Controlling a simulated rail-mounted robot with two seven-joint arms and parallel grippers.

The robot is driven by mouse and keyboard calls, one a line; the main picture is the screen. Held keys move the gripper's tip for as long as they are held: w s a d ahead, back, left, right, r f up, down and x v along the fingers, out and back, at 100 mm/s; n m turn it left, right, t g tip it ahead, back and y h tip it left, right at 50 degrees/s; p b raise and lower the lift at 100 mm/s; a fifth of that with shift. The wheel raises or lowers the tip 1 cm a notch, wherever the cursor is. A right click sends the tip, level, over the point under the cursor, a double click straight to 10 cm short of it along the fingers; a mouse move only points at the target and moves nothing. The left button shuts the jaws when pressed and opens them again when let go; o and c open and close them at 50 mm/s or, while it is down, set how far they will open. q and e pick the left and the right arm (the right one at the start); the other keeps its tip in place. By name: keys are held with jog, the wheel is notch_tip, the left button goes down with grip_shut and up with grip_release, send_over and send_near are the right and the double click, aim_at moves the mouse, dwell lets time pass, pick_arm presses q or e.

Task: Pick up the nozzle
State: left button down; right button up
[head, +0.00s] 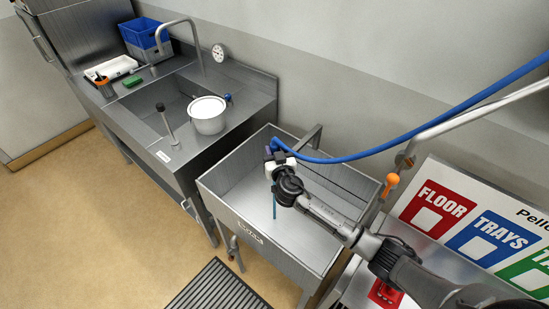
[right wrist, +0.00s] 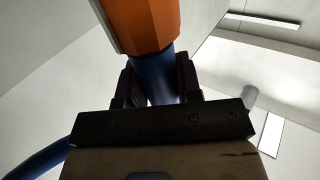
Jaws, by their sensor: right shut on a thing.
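My right gripper (head: 272,156) is above the empty steel basin in the head view, its arm coming in from the lower right. In the right wrist view its two dark fingers (right wrist: 160,85) are shut on the blue shaft of the nozzle (right wrist: 159,68), with a wide orange part (right wrist: 140,22) beyond them. The blue hose (head: 400,143) runs from the upper right down to the gripper. A thin blue piece (head: 274,206) shows below the gripper. The gripper hides much of the nozzle in the head view. My left gripper is not in view.
The steel basin (head: 225,170) has raised walls around the gripper. A sink counter with a white-topped pot (head: 208,113) stands to the left. An orange-tipped fitting (head: 390,181) and a sign panel (head: 480,225) are at the right. A dark grated mat (head: 217,290) lies on the floor.

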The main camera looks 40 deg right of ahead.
aim_at(275, 144)
jog(key=shift+r, duration=0.1)
jog(key=shift+r, duration=0.4)
notch_tip(275, 144, up, 4)
jog(key=shift+f, duration=0.2)
jog(key=s+d+r+p, duration=0.5)
jog(key=s+d+r, duration=0.3)
jog(key=r, duration=0.3)
jog(key=shift+d+r, duration=0.15)
jog(key=shift+r, duration=0.15)
jog(key=shift+s, duration=0.15)
